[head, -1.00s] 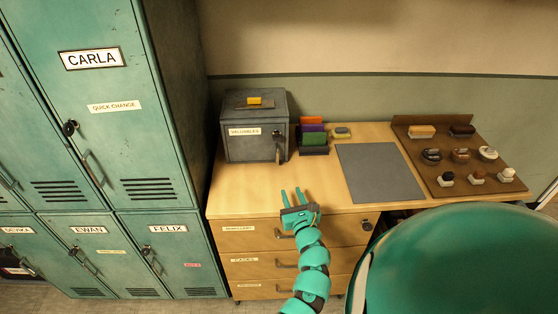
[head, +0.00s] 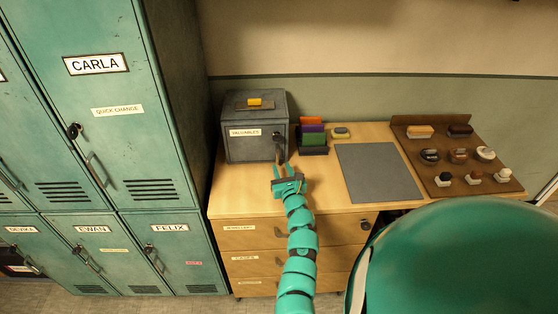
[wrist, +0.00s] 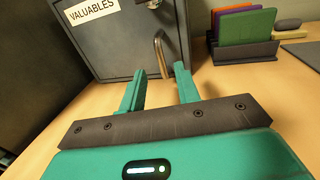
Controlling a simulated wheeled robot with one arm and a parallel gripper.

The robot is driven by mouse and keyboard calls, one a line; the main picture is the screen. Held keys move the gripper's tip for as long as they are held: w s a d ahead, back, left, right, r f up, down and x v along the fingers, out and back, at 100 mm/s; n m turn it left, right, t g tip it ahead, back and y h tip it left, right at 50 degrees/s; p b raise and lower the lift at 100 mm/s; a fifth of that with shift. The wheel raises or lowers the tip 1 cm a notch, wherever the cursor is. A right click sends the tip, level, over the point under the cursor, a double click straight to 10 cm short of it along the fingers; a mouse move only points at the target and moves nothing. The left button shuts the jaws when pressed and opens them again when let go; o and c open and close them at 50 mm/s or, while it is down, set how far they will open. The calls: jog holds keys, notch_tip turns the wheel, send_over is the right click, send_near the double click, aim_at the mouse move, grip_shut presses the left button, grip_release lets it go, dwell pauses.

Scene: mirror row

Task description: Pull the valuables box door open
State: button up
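The valuables box (head: 247,148) is a dark grey metal box on the left of the wooden desk top, with a white VALUABLES label. Its door (wrist: 110,50) is shut and faces me. The door's metal handle (wrist: 161,54) hangs at the right side, below a round lock (wrist: 153,4). My gripper (head: 283,168) is just in front of the box's lower right front. In the wrist view its two teal fingers (wrist: 160,82) are apart and empty, with the handle's lower end between or just beyond their tips; I cannot tell whether they touch it.
A holder with coloured cards (head: 312,138) stands right of the box, with a yellow-and-grey block (head: 341,132) beside it. A grey mat (head: 377,172) and a brown display board (head: 450,160) lie further right. Teal lockers (head: 110,110) stand on the left. Bare desk lies left of my gripper.

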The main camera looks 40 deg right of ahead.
aim_at(278, 158)
jog(key=shift+x, duration=2.5)
jog(key=shift+c, duration=0.2)
grip_shut()
